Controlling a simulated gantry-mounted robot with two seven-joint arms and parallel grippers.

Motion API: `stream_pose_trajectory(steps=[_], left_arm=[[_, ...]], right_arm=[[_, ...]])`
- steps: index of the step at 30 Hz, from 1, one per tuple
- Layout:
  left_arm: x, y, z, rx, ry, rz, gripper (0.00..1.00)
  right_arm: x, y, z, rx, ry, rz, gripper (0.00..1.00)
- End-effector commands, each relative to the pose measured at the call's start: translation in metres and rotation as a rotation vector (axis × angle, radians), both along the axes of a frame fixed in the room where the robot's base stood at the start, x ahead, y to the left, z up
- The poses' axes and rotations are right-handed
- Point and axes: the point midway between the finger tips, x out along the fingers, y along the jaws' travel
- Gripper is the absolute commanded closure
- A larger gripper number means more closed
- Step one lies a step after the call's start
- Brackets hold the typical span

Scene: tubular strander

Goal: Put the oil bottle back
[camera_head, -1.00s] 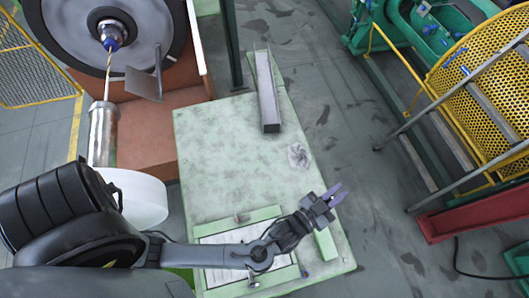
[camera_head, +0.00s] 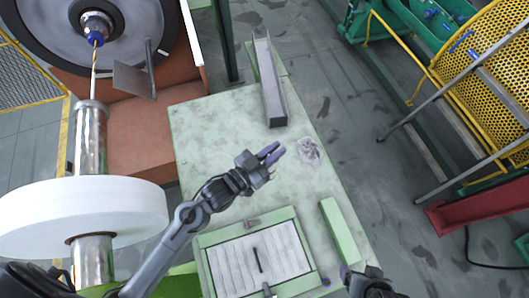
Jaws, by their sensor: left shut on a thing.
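My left gripper (camera_head: 270,155) reaches in from the lower left over the middle of the pale green table (camera_head: 215,125). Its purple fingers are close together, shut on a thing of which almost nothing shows. I take it to be the oil bottle, but its shape cannot be made out. No oil bottle stands clearly elsewhere in view. My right gripper (camera_head: 358,280) shows only in part at the bottom edge, by the table's near right corner; its fingers cannot be made out.
A crumpled grey rag (camera_head: 309,151) lies right of my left gripper. A framed sheet (camera_head: 235,262) with a dark pen-like thing and a green block (camera_head: 337,228) lie nearer. A grey metal channel (camera_head: 270,90) lies at the far edge. A large white spool (camera_head: 35,215) stands left.

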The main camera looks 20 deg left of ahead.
Motion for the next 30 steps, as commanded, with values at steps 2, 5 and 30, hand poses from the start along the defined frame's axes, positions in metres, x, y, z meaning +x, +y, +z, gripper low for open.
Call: stream_pose_trajectory(steps=[2, 5, 30], left_arm=[[0.006, 0.004, -0.004, 0.0, -0.002, -0.005, 1.0], [0.02, 0.01, -0.012, -0.001, -0.001, -0.008, 1.0], [0.106, 0.043, -0.083, -0.002, 0.002, -0.009, 1.0]], right_arm=[[0.0, 0.0, 0.0, 0.0, 0.0, 0.0, 0.18], [0.0, 0.0, 0.002, 0.0, 0.0, 0.0, 0.18], [0.0, 0.001, 0.015, 0.004, -0.001, -0.003, 0.18]])
